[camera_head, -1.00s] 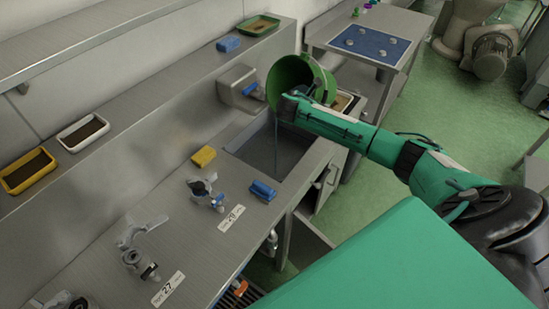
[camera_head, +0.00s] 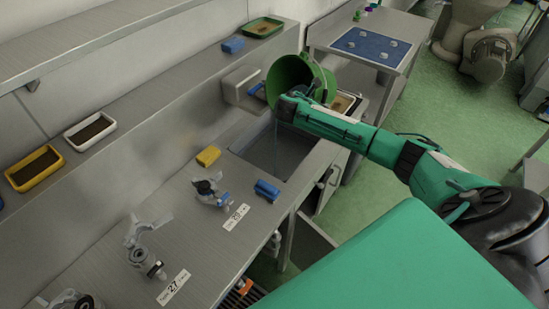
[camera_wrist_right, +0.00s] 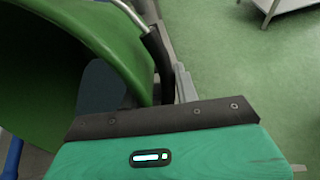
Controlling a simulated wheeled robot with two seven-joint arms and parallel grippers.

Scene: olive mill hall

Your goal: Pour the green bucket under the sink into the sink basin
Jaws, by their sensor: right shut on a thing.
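The green bucket (camera_head: 290,75) is held tilted on its side above the sink basin (camera_head: 262,153) in the head view. Its open mouth faces down and toward the left. A thin stream appears to fall from its rim into the basin. My right gripper (camera_head: 287,104) is shut on the bucket, its fingers largely hidden. In the right wrist view the bucket's green wall (camera_wrist_right: 45,70) fills the left side, with a metal handle with a dark grip (camera_wrist_right: 155,50) beside it. My left gripper is not in view.
A yellow sponge (camera_head: 208,156) and a blue block (camera_head: 266,190) lie on the steel counter (camera_head: 130,215) near the basin. A table with a blue mat (camera_head: 371,48) is behind.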

